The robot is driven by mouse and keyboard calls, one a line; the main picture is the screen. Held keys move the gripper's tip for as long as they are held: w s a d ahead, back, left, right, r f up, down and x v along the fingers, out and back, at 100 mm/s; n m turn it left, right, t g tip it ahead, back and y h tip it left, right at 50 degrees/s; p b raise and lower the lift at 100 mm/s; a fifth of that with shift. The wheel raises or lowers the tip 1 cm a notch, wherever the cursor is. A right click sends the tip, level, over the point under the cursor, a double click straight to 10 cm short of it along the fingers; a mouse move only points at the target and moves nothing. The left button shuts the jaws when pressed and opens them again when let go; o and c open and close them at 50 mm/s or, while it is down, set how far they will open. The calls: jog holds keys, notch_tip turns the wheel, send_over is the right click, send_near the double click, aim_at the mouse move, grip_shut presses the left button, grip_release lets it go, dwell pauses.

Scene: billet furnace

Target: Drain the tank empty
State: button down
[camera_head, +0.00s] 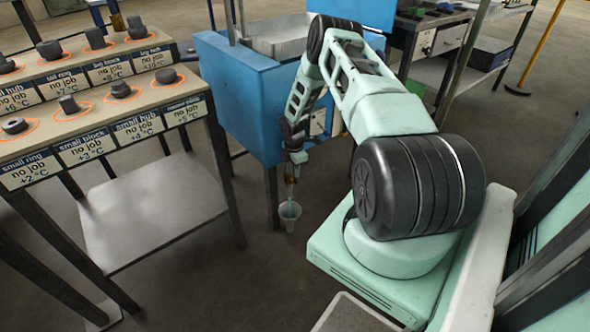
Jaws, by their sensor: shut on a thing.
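The blue tank (236,95) stands on legs at the centre, with a pale grey inside surface (280,40) showing at its open top. My arm reaches down along its right front side. My gripper (296,157) is small in view at the tank's lower front edge and is shut on a small part there, mostly hidden by the fingers. A thin brownish piece (290,178) hangs just below the fingers, with a narrow light-blue streak under it.
A stepped rack at left holds several dark metal parts (67,104) in orange rings, above labels reading "no job". A grey shelf (150,205) lies beneath it. A workbench (440,35) stands behind right. The floor around the bucket is clear.

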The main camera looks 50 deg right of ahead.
jog(key=c, duration=1.4)
grip_release()
jog(key=shift+f, duration=0.1)
jog(key=shift+c, duration=0.2)
jog(key=shift+w, duration=0.1)
